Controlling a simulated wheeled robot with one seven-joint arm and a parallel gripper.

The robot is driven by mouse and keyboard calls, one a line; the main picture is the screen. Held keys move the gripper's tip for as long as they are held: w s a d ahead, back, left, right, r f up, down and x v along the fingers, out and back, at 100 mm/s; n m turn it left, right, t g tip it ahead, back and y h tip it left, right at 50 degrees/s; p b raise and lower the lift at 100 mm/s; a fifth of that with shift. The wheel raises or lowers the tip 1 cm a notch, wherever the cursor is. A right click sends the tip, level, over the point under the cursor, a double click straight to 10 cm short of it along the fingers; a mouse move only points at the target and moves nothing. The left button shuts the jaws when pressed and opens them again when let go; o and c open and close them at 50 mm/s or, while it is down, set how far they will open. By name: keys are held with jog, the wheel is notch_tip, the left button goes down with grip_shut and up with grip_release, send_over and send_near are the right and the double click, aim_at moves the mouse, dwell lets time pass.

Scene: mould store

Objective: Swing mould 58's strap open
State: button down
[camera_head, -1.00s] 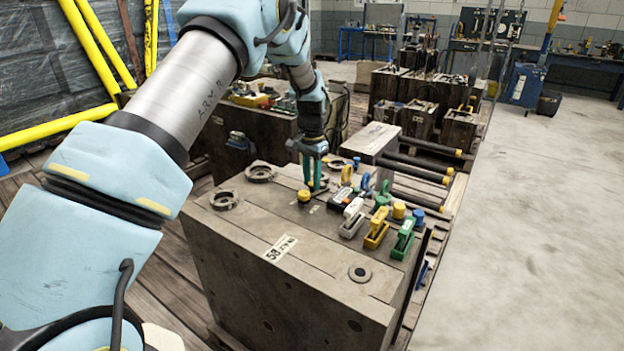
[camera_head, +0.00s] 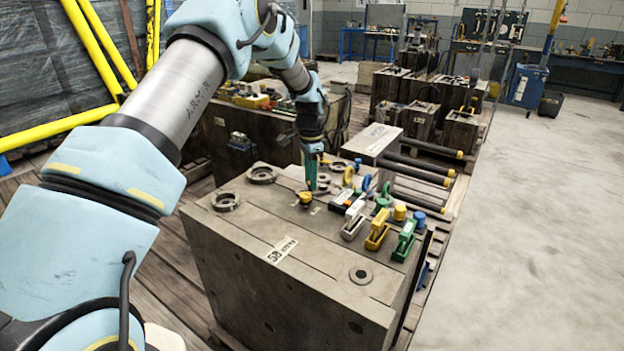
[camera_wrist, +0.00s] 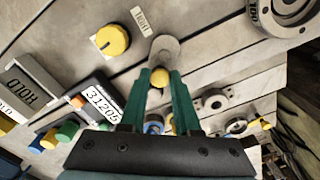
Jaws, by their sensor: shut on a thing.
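Mould 58 is the large grey steel block (camera_head: 235,265) with a "58" label (camera_head: 282,250), in the middle of the head view. My gripper (camera_head: 312,186) points down at its top, beside a round yellow knob (camera_head: 305,198). That piece sits at a rounded grey metal plate (camera_wrist: 166,48), which looks like the strap. The fingers hide the rest of it. The yellow knob (camera_wrist: 112,40) is apart, to the left, near a "TIGHT" label (camera_wrist: 141,20).
Coloured clamps and knobs, such as a yellow clamp (camera_head: 377,230) and a green clamp (camera_head: 403,242), stand on the mould's right side. Ring fittings (camera_head: 262,175) lie at its far left. A grey block (camera_head: 372,138) stands behind. Open floor (camera_head: 530,220) is at right.

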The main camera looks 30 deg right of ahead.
jog(key=m, duration=0.2)
jog(key=w+m, duration=0.1)
jog(key=m, duration=0.1)
jog(key=shift+w+d+m+p, duration=0.2)
jog(key=shift+d+m+p, duration=0.1)
jog(key=shift+d+p, duration=0.1)
jog(key=shift+w+d+m, duration=0.15)
jog(key=shift+d+m, duration=0.05)
jog(key=shift+m, duration=0.65)
jog(key=shift+w+d+m, duration=0.2)
jog(key=shift+m, duration=0.6)
jog(key=shift+w+d+m, duration=0.15)
jog(key=shift+d+m, duration=0.05)
jog(key=shift+m, duration=0.65)
jog(key=c, duration=0.6)
grip_release()
notch_tip(320, 180, up, 11)
jog(key=shift+f+b, duration=0.1)
jog(key=shift+b, duration=0.45)
